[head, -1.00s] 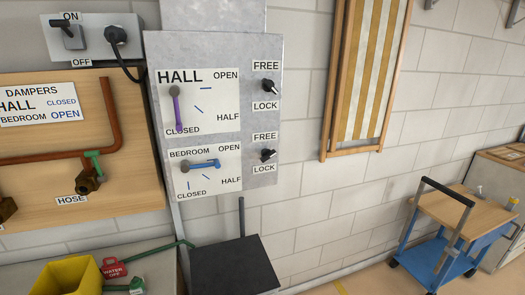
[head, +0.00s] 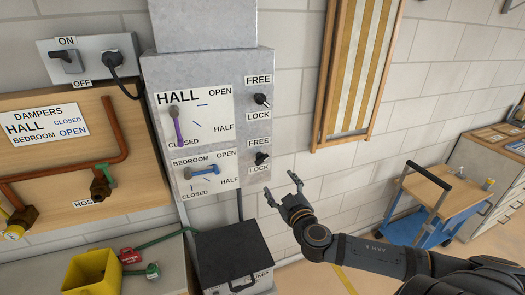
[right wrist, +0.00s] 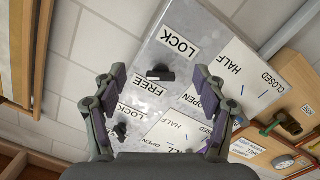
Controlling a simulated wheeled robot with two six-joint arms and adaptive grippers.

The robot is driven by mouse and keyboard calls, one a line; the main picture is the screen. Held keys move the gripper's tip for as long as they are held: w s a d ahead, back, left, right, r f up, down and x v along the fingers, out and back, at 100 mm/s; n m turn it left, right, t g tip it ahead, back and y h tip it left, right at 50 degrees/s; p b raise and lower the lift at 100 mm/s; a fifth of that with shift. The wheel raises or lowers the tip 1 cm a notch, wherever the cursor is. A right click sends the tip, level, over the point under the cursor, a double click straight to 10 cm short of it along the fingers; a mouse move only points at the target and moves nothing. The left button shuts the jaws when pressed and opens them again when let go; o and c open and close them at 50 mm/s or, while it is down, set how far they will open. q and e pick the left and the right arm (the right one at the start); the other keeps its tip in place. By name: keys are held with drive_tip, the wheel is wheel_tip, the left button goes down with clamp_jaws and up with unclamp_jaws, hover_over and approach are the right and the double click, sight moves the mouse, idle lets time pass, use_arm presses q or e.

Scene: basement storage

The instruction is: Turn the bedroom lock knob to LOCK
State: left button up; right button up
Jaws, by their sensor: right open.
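The bedroom lock knob (head: 262,158) is a small black knob on the grey panel, between a FREE label above and a LOCK label (head: 265,168) below. In the right wrist view, which is upside down, this knob (right wrist: 160,74) shows as a dark bar lying across between LOCK and FREE. I cannot tell which end is its pointer. My right gripper (head: 281,182) is open and empty, below and right of the knob in the head view. In the right wrist view its fingers (right wrist: 158,79) appear either side of the knob, apart from it. My left gripper is not in view.
The hall lock knob (head: 262,100) sits above on the same panel. The purple hall lever (head: 177,126) and blue bedroom lever (head: 203,171) are to its left. A folded striped chair (head: 358,75) and blue cart (head: 425,218) are right.

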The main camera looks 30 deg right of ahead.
sight(263, 162)
wheel_tip(263, 162, up, 4)
drive_tip(key=a+f, duration=0.1)
drive_tip(key=a, duration=0.2)
drive_tip(key=shift+t+y, duration=0.4)
drive_tip(key=x, duration=0.3)
drive_tip(key=b+x, duration=0.1)
drive_tip(key=x, duration=0.2)
drive_tip(key=d+x, duration=0.1)
drive_tip(key=x, duration=0.3)
drive_tip(key=shift+r+b, duration=0.1)
drive_tip(key=shift+b, duration=0.3)
drive_tip(key=shift+c, duration=0.3)
drive_tip(key=c, duration=1.1)
